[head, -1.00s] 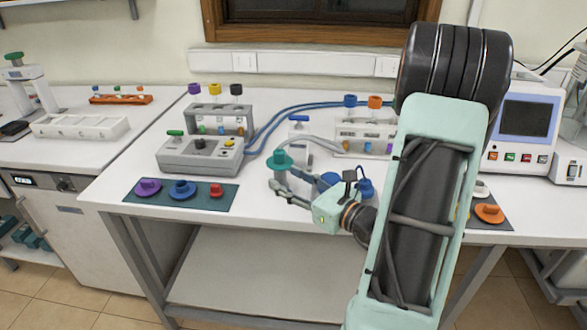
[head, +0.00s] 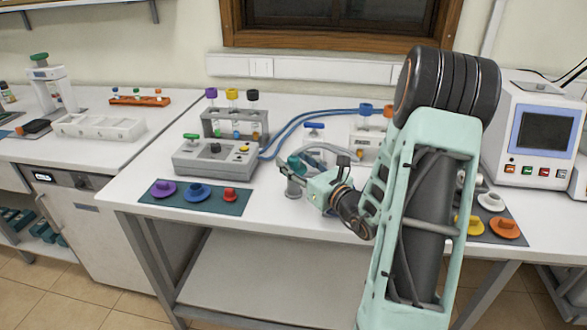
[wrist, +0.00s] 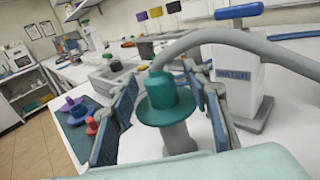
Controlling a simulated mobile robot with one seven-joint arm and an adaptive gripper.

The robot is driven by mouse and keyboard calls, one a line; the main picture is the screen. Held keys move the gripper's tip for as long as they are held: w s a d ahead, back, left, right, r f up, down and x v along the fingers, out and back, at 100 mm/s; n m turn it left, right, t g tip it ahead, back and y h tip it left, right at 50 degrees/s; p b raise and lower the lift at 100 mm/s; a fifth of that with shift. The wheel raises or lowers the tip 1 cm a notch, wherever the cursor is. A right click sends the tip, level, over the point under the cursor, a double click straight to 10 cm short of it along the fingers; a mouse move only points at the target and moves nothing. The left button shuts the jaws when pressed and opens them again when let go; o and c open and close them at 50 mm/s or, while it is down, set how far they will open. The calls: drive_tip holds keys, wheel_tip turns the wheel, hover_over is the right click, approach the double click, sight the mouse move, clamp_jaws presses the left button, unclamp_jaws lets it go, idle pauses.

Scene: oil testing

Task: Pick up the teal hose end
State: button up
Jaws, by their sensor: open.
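The teal hose end (wrist: 165,103), a flanged cap with a grey hose (wrist: 245,42) leaving its top, sits upright on a grey post (wrist: 178,137) in the wrist view. My gripper (wrist: 163,88) is open, with one blue-padded finger on each side of the teal hose end. I see no clear contact between the fingers and it. In the head view the teal hose end (head: 297,163) is partly behind my gripper (head: 301,177), above the table's front part. The fingers are hard to make out there.
A white unit marked WATER with a blue handle (wrist: 239,12) stands close to the right finger. A dark mat (head: 165,206) with purple, blue and red caps lies left. A grey device (head: 215,160) is behind it. A screen instrument (head: 530,125) stands right.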

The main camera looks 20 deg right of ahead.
drive_tip(key=shift+w, duration=0.2)
clamp_jaws()
idle(0.3)
